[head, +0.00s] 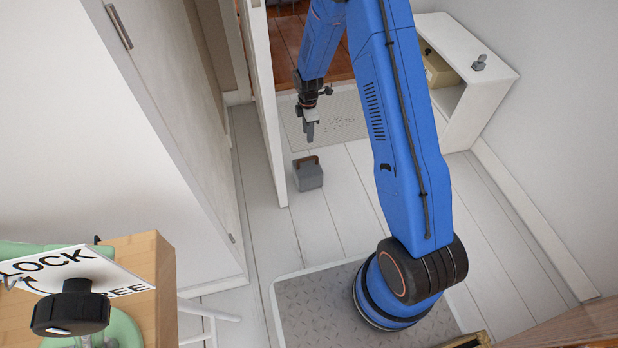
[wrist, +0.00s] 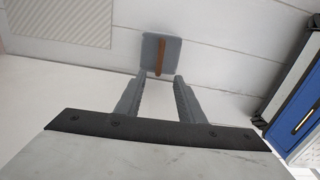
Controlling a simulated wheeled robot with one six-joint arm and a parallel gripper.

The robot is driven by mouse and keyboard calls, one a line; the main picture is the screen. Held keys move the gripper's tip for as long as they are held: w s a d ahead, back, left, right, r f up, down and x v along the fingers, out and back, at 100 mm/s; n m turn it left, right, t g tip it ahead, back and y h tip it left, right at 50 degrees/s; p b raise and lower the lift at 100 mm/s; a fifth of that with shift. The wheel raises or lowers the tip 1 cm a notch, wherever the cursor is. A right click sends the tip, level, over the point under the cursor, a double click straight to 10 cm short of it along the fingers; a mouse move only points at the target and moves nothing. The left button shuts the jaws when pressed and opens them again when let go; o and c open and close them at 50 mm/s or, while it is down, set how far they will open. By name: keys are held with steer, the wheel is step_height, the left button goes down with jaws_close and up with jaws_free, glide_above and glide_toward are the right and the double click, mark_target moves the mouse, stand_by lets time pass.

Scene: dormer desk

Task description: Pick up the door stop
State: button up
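The door stop (head: 308,176) is a grey block with a brown handle on top. It stands on the white plank floor beside the edge of the open door. In the wrist view the door stop (wrist: 171,46) shows from above, just beyond my fingertips, with its brown handle in line with the gap. My gripper (head: 310,138) points downward above the door stop, apart from it. In the wrist view my gripper (wrist: 159,78) has its two fingers spread with nothing between them.
The white door (head: 264,100) stands close on the left. A pale mat (head: 340,118) lies behind the door stop. A white cabinet (head: 485,95) with an open front is at the right. A wooden desk (head: 150,262) with a lettered sign is at lower left. Floor right of the door stop is clear.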

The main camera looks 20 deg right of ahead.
mark_target(307, 159)
step_height(307, 159, down, 18)
steer(key=shift+a+r, duration=0.1)
steer(key=shift+a, duration=0.05)
jaws_close()
stand_by(0.8)
stand_by(1.3)
